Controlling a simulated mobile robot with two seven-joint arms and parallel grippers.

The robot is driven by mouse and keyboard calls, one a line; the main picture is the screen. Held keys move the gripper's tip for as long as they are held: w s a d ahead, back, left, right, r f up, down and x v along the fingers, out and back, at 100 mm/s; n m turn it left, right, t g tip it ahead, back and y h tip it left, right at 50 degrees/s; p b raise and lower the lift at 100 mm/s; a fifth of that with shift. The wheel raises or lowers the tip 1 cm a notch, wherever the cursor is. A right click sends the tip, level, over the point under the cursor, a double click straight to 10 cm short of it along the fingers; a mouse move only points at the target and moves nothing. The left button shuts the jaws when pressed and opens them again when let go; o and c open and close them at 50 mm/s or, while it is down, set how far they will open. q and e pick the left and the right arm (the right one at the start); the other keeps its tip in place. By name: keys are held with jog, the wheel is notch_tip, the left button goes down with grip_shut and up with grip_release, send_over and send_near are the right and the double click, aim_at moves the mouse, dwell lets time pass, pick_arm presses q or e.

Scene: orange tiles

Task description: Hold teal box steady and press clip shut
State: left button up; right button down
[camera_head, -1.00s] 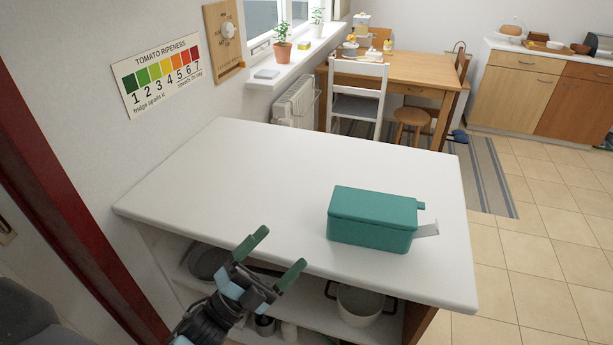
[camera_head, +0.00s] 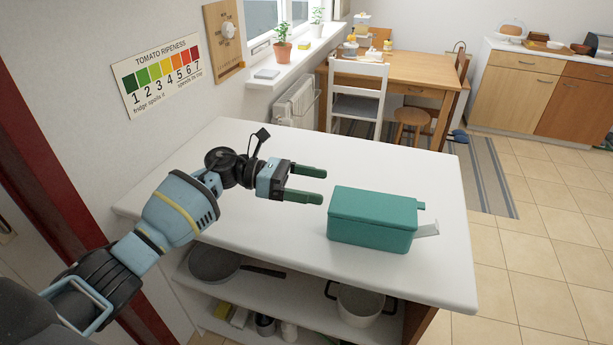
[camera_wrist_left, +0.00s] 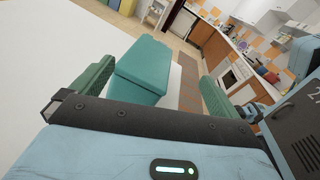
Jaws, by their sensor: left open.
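The teal box (camera_head: 372,219) sits closed-looking on the white counter (camera_head: 270,170), near its front right part. A pale clip (camera_head: 428,230) sticks out from its right end, tilted away from the box wall. My left gripper (camera_head: 324,186) is open and empty, just left of the box, with its fingers pointing at the box's left end and a small gap between. In the left wrist view the teal box (camera_wrist_left: 146,66) lies ahead between the two green fingers; the clip is hidden there. My right gripper is in neither view.
Under the counter, a shelf holds a pan (camera_head: 214,263) and a pot (camera_head: 358,302). A wall with a tomato chart (camera_head: 163,76) runs along the left. The counter behind the box is clear. A wooden table (camera_head: 390,72) and white chair (camera_head: 357,95) stand beyond.

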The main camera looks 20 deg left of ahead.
aim_at(356, 201)
pick_arm(q)
jog(key=shift+w+a+r+m+g+y, duration=0.1)
jog(key=shift+w+a+m+g+y, duration=0.2)
jog(key=shift+m+y, duration=0.35)
jog(key=shift+w+a+m+g+y, duration=0.2)
jog(key=shift+w+m+g+y, duration=0.15)
jog(key=shift+m, duration=0.4)
jog(key=shift+w+a+r+m+g+y, duration=0.1)
jog(key=shift+w+a+m+g+y, duration=0.15)
jog(key=shift+m+y, duration=0.4)
jog(key=shift+s+f, duration=0.1)
jog(key=x, duration=1.2)
jog(key=shift+c, duration=0.3)
jog(key=c, duration=0.9)
